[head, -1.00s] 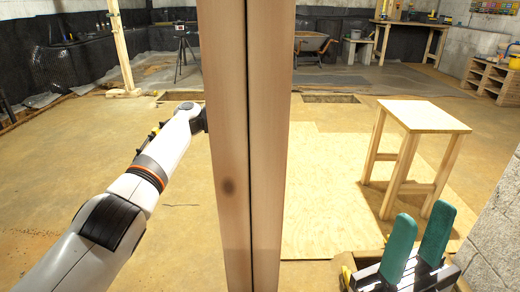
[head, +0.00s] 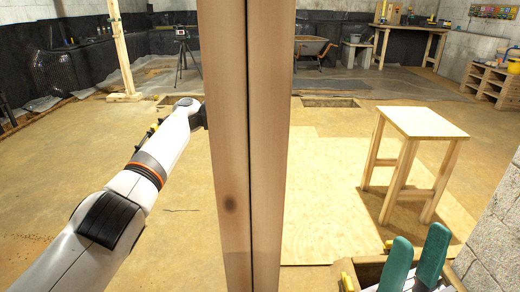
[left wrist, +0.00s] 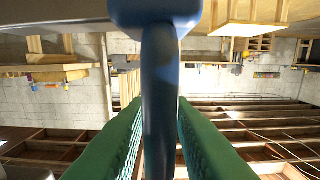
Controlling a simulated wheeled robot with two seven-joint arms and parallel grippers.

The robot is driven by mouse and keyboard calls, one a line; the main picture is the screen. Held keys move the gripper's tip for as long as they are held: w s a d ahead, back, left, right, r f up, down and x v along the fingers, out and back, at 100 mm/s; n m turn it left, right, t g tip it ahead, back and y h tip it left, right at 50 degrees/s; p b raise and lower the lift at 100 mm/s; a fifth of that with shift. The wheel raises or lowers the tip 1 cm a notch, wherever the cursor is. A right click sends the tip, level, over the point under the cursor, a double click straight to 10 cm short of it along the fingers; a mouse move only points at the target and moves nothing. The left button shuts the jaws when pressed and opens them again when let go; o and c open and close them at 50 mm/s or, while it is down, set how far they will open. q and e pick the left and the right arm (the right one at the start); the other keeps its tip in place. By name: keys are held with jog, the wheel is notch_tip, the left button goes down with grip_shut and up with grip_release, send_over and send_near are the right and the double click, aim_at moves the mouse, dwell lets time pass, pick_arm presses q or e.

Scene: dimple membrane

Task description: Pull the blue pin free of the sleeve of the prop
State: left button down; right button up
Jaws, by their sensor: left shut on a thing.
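The blue pin (left wrist: 160,100) shows large in the left wrist view, with a wide blue part across its upper end. The green fingers of my left gripper (left wrist: 158,110) are closed on it from both sides. In the head view my left arm reaches in from the left, and its gripper is hidden behind a tall wooden double post. I cannot clearly make out the sleeve of the prop, nor whether the pin is still in it. My right gripper (head: 418,260) is at the lower right of the head view, its green fingers apart with nothing between them.
The wooden double post (head: 228,150) stands upright close in front and blocks the middle of the view. A wooden stool (head: 425,123) stands at right on a plywood sheet (head: 315,200). A block wall (head: 495,220) is close at the right edge. Bare floor lies at left.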

pick_arm(q)
jog(key=shift+r+p, duration=1.4)
jog(key=shift+r, duration=0.85)
